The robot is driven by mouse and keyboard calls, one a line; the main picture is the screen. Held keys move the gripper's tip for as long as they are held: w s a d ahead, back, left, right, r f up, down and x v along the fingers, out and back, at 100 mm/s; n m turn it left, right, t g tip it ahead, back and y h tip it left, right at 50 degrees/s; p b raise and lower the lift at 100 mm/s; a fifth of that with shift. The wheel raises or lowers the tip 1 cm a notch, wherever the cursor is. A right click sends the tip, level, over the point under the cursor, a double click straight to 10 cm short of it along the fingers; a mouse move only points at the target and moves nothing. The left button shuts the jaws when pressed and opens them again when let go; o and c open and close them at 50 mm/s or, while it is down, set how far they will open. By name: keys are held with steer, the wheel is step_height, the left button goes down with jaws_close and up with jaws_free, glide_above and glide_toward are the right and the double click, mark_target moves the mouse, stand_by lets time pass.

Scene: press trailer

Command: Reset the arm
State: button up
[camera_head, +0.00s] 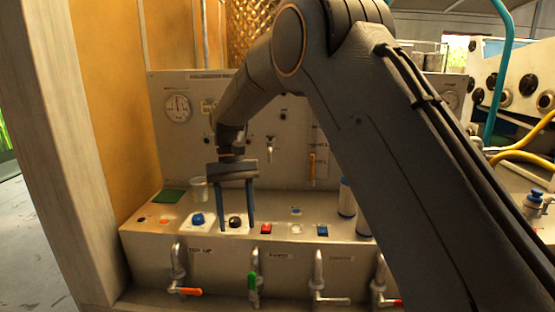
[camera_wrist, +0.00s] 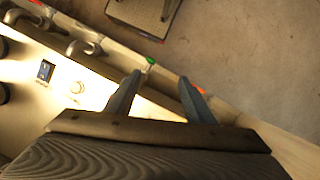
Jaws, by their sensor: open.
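My gripper (camera_head: 234,203) hangs over the console (camera_head: 190,254) with its two blue-grey fingers apart and nothing between them. In the head view the fingers point down in front of a black knob (camera_head: 235,222), with a blue knob (camera_head: 197,219) just to the left. My arm reaches across the picture from the lower right. In the wrist view the spread fingers (camera_wrist: 160,97) show against the console's pale top and front edge. The arm hides part of the back panel and the console's right side.
Taps with an orange handle (camera_head: 184,291), a green handle (camera_head: 254,284) and others line the console front. A clear cup (camera_head: 199,189) and a green pad (camera_head: 169,196) stand behind. A wooden post (camera_head: 60,130) bounds the left. Yellow hoses (camera_head: 525,157) hang at right.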

steer(key=s+d+f+m+t, duration=0.1)
steer(key=s+d+f, duration=0.1)
steer(key=d, duration=0.9)
steer(key=s+d+f+m+t, duration=0.1)
steer(key=s+d+f+t, duration=0.1)
steer(key=s+d, duration=0.7)
steer(key=s+d+f+m+t+y, duration=0.1)
steer(key=s+d+f+t, duration=0.1)
steer(key=s+d, duration=0.7)
steer(key=shift+d+f, duration=0.5)
steer(key=shift+f, duration=0.1)
